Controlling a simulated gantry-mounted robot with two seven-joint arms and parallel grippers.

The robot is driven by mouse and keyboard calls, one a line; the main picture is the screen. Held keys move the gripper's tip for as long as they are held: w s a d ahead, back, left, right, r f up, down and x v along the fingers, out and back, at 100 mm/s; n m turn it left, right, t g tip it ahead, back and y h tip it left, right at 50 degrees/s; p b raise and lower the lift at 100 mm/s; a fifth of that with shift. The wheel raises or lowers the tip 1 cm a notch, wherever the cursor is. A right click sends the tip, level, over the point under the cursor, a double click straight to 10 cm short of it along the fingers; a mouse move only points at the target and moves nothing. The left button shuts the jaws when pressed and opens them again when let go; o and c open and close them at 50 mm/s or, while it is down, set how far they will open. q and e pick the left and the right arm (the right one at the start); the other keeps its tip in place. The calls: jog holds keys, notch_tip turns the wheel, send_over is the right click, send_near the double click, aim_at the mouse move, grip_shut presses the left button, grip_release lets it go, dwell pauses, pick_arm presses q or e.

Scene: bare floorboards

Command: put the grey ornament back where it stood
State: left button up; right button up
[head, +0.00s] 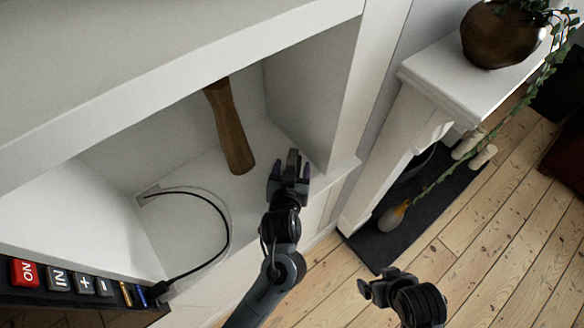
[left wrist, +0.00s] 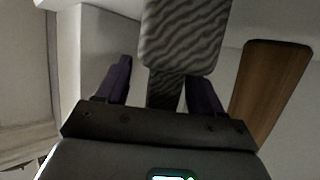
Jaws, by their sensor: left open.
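The grey ornament (left wrist: 187,38) has a dark wavy pattern, a broad block and a narrower stem in the left wrist view. My left gripper (left wrist: 158,82) is open, with its purple fingers on either side of the stem; a gap shows at the left finger, and I cannot tell whether the right one touches. In the head view my left gripper (head: 290,170) is at the front right of the white shelf compartment (head: 305,85). A dark grey piece shows between its fingers there, apparently the ornament. My right gripper (head: 375,288) is low over the floor, its jaws unclear.
A tall brown wooden object (head: 231,130) stands in the compartment left of my left gripper; it also shows in the left wrist view (left wrist: 268,90). A black cable (head: 222,215) loops on the shelf. Lettered blocks (head: 60,280) are at lower left. A white mantel (head: 440,75) bears a brown plant pot (head: 498,38).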

pick_arm(q)
jog(key=shift+s+r, duration=0.4)
jog(key=p+v, duration=0.3)
jog(key=v, duration=0.8)
